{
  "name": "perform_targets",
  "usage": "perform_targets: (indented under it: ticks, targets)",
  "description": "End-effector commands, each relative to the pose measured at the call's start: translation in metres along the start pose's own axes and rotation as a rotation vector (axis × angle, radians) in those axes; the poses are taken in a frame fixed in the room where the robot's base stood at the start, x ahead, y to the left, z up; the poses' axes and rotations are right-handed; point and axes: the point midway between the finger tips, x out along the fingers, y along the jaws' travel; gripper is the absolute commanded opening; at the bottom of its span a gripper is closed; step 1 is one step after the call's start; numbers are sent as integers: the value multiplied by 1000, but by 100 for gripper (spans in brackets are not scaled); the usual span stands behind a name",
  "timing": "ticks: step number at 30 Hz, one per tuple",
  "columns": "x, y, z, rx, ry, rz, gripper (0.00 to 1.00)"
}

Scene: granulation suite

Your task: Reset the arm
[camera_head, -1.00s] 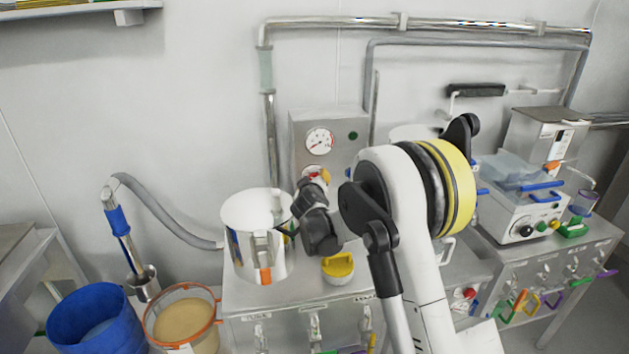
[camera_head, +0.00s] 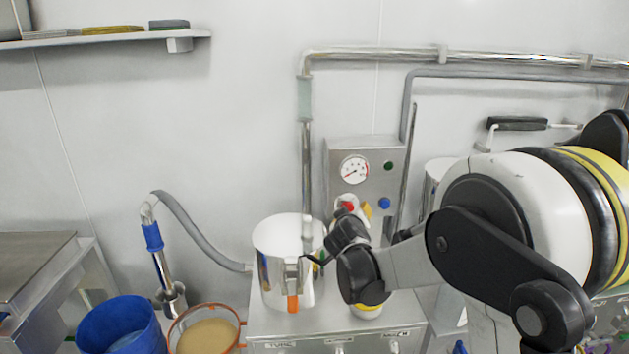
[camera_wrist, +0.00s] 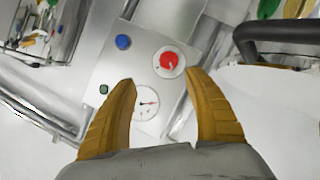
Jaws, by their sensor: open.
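My gripper (camera_wrist: 161,77) is open in the wrist view, its two orange-brown fingers apart with nothing between them. Beyond the fingers is the grey control panel (camera_wrist: 110,70), with a red knob (camera_wrist: 168,61), a blue button (camera_wrist: 123,42) and a gauge (camera_wrist: 146,103). In the head view my bent arm fills the right side, and its dark wrist end is in front of the same panel (camera_head: 340,200), beside the steel pot (camera_head: 272,270). My fingers are mostly hidden there, and I cannot tell whether they touch the pot.
A blue bucket (camera_head: 120,325) and an orange-rimmed sieve (camera_head: 205,335) stand at lower left. A wand with a blue grip (camera_head: 153,238) rests upright in a small metal cup. Steel pipes (camera_head: 420,55) run along the wall. A wall shelf (camera_head: 110,39) is at upper left.

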Motion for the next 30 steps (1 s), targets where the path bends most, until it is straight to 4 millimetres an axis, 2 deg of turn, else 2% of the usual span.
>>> perform_targets:
  ticks: [3, 9, 14, 18, 21, 24, 27, 30]
  targets:
    - [-48, 31, 9, 64, -74, -26, 61]
    - [-142, 62, 45, 187, -213, -101, 61]
    - [-219, 65, 85, 279, -316, -178, 61]
    - [-283, 53, 124, 355, -394, -255, 61]
    - [-319, 39, 149, 400, -438, -308, 61]
    - [-344, 27, 167, 431, -468, -350, 61]
    - [-359, 18, 178, 452, -485, -377, 61]
    - [-365, 14, 182, 460, -492, -389, 61]
